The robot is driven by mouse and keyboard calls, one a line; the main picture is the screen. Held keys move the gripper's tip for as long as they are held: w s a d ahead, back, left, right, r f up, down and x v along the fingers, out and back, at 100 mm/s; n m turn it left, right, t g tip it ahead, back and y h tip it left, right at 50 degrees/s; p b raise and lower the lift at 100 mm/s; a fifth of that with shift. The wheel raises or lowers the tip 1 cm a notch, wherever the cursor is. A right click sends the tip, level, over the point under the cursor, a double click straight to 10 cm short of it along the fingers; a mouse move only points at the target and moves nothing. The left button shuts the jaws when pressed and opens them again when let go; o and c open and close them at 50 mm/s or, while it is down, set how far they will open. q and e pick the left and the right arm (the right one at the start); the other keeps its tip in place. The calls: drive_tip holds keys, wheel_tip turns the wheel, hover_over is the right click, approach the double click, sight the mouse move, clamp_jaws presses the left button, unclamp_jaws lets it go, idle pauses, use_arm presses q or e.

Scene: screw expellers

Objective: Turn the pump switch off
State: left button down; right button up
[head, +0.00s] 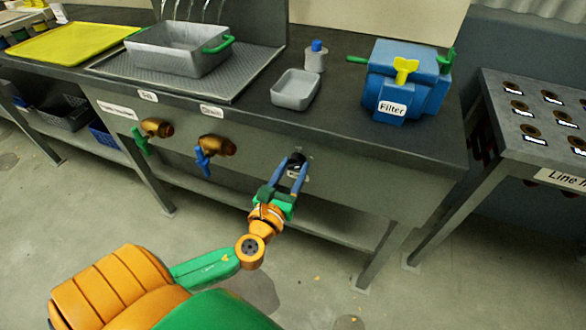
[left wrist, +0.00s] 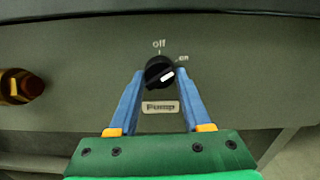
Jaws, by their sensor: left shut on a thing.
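The pump switch is a round black knob (left wrist: 157,72) on the front panel under the counter. It also shows in the head view (head: 297,159). Its white mark points to the upper right, towards the word "on"; "off" is printed straight above the knob. The "Pump" label (left wrist: 160,107) is below it. My left gripper (head: 293,165) reaches the panel, and its two blue fingers are shut on the knob, one on each side. My right gripper is not in view.
Two brass valves, one with a green handle (head: 140,141) and one with a blue handle (head: 203,161), sit left of the switch. A blue filter (head: 420,75), a small grey tray (head: 295,90) and a larger grey basin (head: 175,57) stand on the counter above.

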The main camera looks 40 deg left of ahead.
use_arm(q)
drive_tip(key=n+b, duration=0.1)
drive_tip(key=n, duration=0.4)
drive_tip(key=shift+n, duration=0.4)
drive_tip(key=n+b, duration=0.1)
drive_tip(key=n, duration=0.4)
drive_tip(key=shift+d, duration=0.1)
idle(0.3)
drive_tip(key=shift+c, duration=1.8)
unclamp_jaws()
drive_tip(key=shift+s, duration=0.1)
